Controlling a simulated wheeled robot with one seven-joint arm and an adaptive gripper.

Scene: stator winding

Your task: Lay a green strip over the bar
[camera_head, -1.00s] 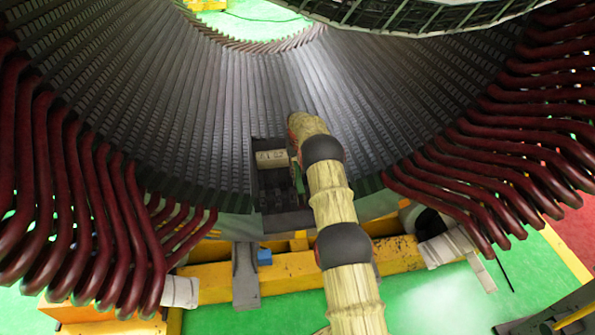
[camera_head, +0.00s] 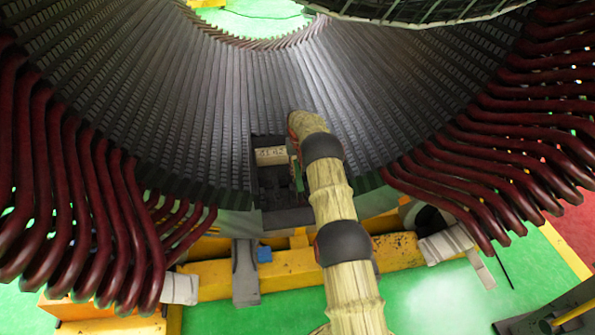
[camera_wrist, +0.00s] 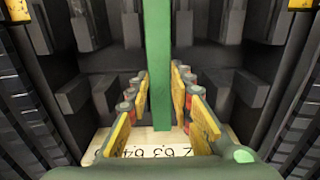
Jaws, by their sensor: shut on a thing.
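A green strip (camera_wrist: 158,60) stands upright in the middle of the wrist view, running away from the camera. My gripper (camera_wrist: 161,88) is shut on it, with orange-yellow finger pads on both sides. In the head view, my gripper is mostly hidden behind my arm, at the dark opening in the stator (camera_head: 272,185); a little green shows there. A cream piece with printed numbers (camera_wrist: 160,148) lies across the bottom of the wrist view, beyond the fingers; it also shows in the head view (camera_head: 271,156). I cannot tell which part is the bar.
Dark slotted stator walls (camera_head: 190,110) curve around the opening, and close dark ribs (camera_wrist: 25,110) flank the gripper. Dark red coil ends (camera_head: 80,200) stand at left and more (camera_head: 500,170) at right. A yellow beam (camera_head: 290,272) lies in front, above the green floor (camera_head: 440,295).

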